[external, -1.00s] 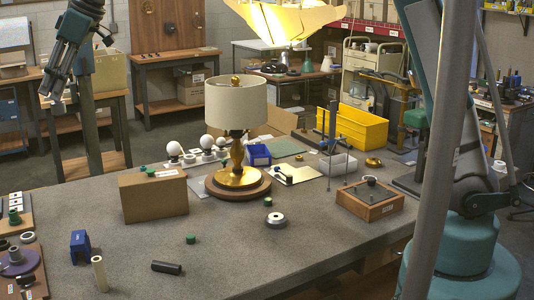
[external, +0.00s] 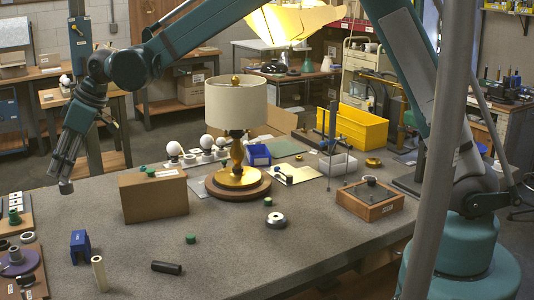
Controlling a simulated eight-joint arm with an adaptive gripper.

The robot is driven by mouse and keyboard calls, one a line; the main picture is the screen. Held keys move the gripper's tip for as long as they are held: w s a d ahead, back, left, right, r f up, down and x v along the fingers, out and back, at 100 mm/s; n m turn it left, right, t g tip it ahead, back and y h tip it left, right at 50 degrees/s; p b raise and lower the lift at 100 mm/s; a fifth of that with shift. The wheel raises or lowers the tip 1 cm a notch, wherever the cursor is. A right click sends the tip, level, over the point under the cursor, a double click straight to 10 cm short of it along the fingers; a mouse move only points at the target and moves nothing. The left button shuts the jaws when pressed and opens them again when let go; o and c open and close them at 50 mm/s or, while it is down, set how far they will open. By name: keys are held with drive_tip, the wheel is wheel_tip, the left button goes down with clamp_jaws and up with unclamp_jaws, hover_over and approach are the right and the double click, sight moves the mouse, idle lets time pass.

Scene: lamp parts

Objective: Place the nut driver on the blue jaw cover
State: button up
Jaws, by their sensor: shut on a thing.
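My gripper (external: 65,180) hangs over the left part of the table, pointing down. It is shut on a small grey piece (external: 66,187), mostly hidden between the fingertips; I cannot tell whether this is the nut driver. A blue block-shaped piece (external: 80,246), which looks like the blue jaw cover, stands on the table below my gripper and slightly right of it in the picture. There is a clear gap between the two. I cannot pick out a nut driver for certain elsewhere.
A cream cylinder (external: 100,273) stands near the blue piece, and a black cylinder (external: 166,268) lies to its right. A brown box (external: 153,196) and a lamp (external: 236,105) stand farther back. Boards with small parts (external: 22,275) fill the left edge. The front middle is mostly clear.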

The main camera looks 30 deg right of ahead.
hover_over(78, 237)
drive_tip(key=shift+s+f, duration=0.1)
drive_tip(key=shift+f, duration=2.1)
drive_tip(key=shift+f, duration=0.1)
wheel_tip(78, 237, down, 6)
drive_tip(key=shift+f, duration=1.9)
drive_tip(key=shift+f+b, duration=0.2)
drive_tip(key=shift+b, duration=0.15)
drive_tip(key=o, duration=0.9)
drive_tip(key=shift+r, duration=0.1)
drive_tip(key=shift+r, duration=0.1)
